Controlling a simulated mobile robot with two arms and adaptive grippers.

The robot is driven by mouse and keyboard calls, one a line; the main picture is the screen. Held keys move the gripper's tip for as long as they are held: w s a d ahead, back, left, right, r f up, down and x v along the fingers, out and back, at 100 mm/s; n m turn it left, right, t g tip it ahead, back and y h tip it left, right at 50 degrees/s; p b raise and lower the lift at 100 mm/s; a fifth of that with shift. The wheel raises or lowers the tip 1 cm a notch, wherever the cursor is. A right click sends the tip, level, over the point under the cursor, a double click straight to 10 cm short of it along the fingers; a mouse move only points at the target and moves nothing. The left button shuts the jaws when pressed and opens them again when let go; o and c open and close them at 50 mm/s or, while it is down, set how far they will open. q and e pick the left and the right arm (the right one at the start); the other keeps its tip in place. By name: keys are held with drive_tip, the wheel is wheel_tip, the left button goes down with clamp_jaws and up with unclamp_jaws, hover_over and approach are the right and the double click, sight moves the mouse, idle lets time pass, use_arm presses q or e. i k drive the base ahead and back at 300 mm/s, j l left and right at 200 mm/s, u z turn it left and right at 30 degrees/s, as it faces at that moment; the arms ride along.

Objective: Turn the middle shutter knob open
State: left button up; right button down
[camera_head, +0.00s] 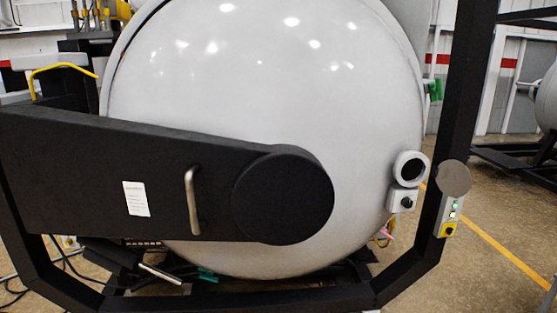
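A small light-grey box with a black knob (406,203) sits on the right side of the large white furnace door (250,90). It is right below a round viewport (411,168) with a white rim and dark glass. It is the only knob of this kind that I see on the door, and the knob's exact angle is too small to tell. Neither of my grippers is in view.
A broad black arm with a metal handle (193,200) and a round black hub (283,195) crosses the door. A black frame post (463,100) stands right of the knob, bearing a control box (449,216). Open floor (490,220) lies to the right.

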sight(406, 203)
drive_tip(key=i+l+u, duration=0.1)
drive_tip(key=i+l, duration=0.35)
drive_tip(key=i+l+u, duration=0.25)
drive_tip(key=l+u, duration=0.15)
drive_tip(key=l, duration=0.95)
drive_tip(key=l+u, duration=0.4)
drive_tip(key=l, duration=1)
drive_tip(key=k+l+u, duration=0.1)
drive_tip(key=l, duration=0.3)
drive_tip(key=k+l, duration=0.15)
drive_tip(key=l, duration=0.2)
drive_tip(key=k+l+u, duration=0.15)
drive_tip(key=l, duration=0.2)
drive_tip(key=k+l+u, duration=0.1)
drive_tip(key=l, duration=0.3)
drive_tip(key=i+l+u, duration=0.45)
drive_tip(key=i+l, duration=0.2)
drive_tip(key=j+u, duration=0.5)
drive_tip(key=j, duration=1.5)
drive_tip(key=z, duration=1.4)
